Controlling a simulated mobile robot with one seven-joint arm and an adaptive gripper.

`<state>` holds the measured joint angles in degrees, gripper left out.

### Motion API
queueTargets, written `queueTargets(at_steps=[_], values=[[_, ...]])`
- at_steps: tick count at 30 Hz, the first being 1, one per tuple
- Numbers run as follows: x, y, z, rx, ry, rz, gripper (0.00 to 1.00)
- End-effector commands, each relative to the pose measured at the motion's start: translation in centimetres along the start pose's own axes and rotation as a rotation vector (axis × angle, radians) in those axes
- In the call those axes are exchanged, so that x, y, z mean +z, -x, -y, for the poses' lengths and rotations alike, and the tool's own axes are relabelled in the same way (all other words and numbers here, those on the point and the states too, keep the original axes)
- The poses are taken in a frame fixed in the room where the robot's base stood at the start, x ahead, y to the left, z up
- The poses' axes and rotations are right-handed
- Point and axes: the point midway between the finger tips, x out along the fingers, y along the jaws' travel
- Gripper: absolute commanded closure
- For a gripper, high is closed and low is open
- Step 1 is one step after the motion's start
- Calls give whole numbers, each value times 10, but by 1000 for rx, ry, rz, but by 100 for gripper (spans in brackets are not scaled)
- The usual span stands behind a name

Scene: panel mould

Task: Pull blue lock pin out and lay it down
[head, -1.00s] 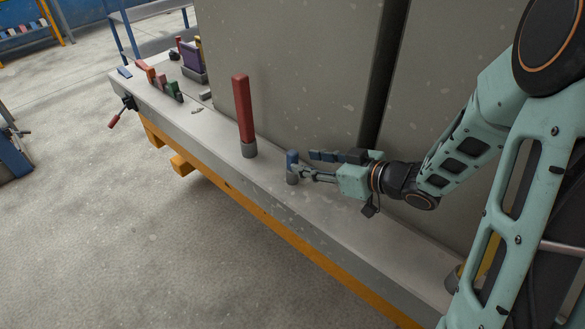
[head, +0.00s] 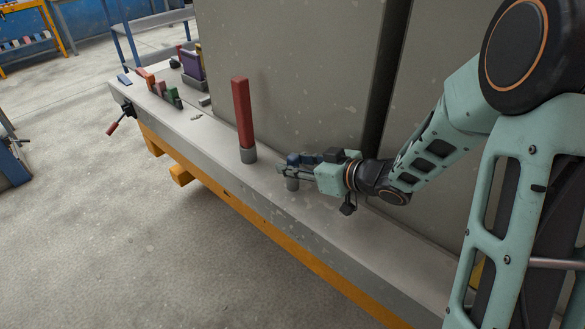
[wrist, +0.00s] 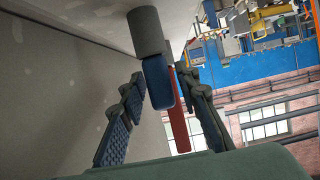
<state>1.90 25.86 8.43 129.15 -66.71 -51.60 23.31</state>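The blue lock pin (wrist: 160,82) stands in a grey socket (wrist: 146,30), which is at the top of the wrist view because that view is upside down. In the head view the pin is mostly hidden by my fingers, and its socket (head: 292,184) shows below them on the ledge. My gripper (head: 291,168) is open, with one finger on each side of the pin. In the wrist view gaps show between the pin and the finger pads; I cannot tell whether either finger touches it.
A taller red pin (head: 242,112) stands upright in its own grey socket just beyond, to the left. Coloured blocks (head: 160,90) and a purple item (head: 192,64) sit farther along the ledge. A tall grey panel (head: 290,70) rises behind. The ledge (head: 215,143) between is largely bare.

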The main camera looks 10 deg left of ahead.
Motion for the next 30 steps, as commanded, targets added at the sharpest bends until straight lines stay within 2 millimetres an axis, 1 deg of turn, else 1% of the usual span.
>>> queueTargets(at_steps=[1,7,17,30], values=[[0,0,0,0,0,0,78],[0,0,0,0,0,0,100],[-3,1,0,0,0,-1,100],[-24,10,0,0,0,-1,100]])
